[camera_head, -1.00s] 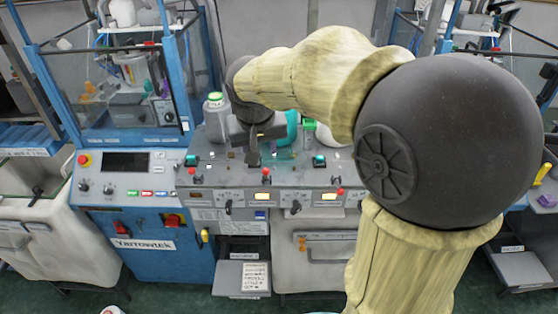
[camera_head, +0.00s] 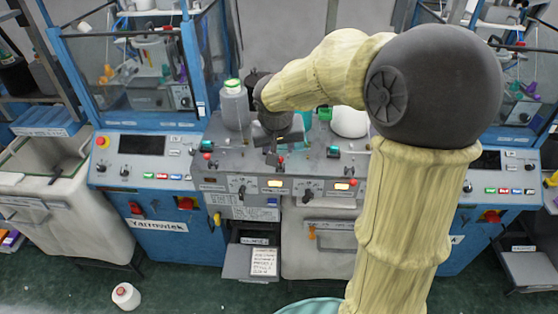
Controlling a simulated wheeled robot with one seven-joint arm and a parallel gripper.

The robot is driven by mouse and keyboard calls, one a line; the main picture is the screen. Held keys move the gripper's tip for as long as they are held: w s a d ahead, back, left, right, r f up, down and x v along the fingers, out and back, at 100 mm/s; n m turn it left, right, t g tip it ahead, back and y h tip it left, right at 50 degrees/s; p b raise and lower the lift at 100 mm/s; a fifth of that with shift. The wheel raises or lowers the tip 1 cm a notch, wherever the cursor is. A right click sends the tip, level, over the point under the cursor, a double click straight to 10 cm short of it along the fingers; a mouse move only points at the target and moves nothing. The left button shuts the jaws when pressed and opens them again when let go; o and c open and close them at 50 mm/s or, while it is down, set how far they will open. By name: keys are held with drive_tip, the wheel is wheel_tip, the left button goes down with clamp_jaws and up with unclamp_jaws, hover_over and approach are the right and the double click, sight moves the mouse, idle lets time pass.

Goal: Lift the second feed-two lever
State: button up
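The grey control panel (camera_head: 232,171) between the two blue machines carries several levers. Small red-knobbed levers stand on its top, including one (camera_head: 281,160) near the middle. Black-handled levers, one on the left (camera_head: 242,191) and one on the right (camera_head: 308,195), hang on the front face beside lit yellow windows. The labels are too small to read, so I cannot tell which is the second feed-two lever. My gripper (camera_head: 271,154) points down over the panel, close to the middle red-knobbed lever. Its fingers are small and dark; contact and opening are unclear.
A grey bottle (camera_head: 235,106) and a white rounded item (camera_head: 350,121) stand behind the levers.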

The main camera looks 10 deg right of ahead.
sight(281, 162)
drive_tip(key=x, duration=0.9)
drive_tip(key=shift+w+a+r, duration=0.1)
drive_tip(key=shift+w, duration=0.05)
drive_tip(key=shift+w+a+f, duration=0.1)
drive_tip(key=shift+a+f, duration=0.05)
drive_tip(key=shift+f, duration=0.25)
drive_tip(key=shift+d, duration=0.4)
drive_tip(key=shift+c, duration=0.2)
drive_tip(key=c, duration=0.4)
drive_tip(key=shift+a, duration=0.1)
clamp_jaws()
